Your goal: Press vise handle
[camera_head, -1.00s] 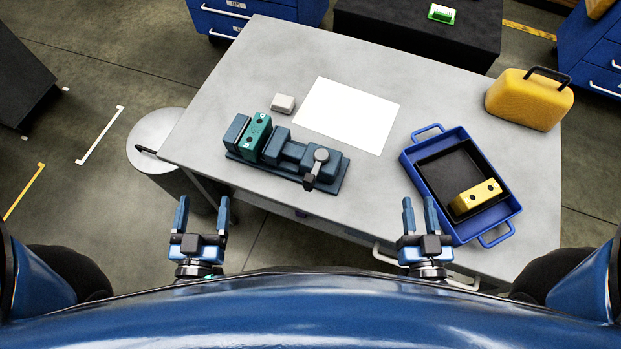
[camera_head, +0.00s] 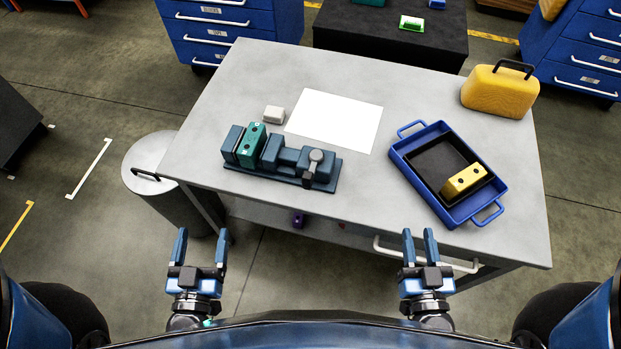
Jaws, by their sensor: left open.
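The blue-grey vise (camera_head: 282,158) lies on the left part of the grey table. A green block (camera_head: 252,145) with dark holes sits at its left end, between the jaws. The vise handle (camera_head: 316,157) is at its right end, with a round grey knob on top and a dark grip hanging towards me. My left gripper (camera_head: 201,247) is open and empty, off the table's front edge, below and left of the vise. My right gripper (camera_head: 420,246) is apart from the vise, before the table's front edge; its fingers are spread with nothing between them.
A blue tray (camera_head: 408,173) holding a yellow block (camera_head: 464,180) stands on the right of the table (camera_head: 350,217). A white sheet (camera_head: 335,120), a small white block (camera_head: 273,114) and a yellow case (camera_head: 500,92) lie further back. A round bin (camera_head: 150,162) stands left of the table.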

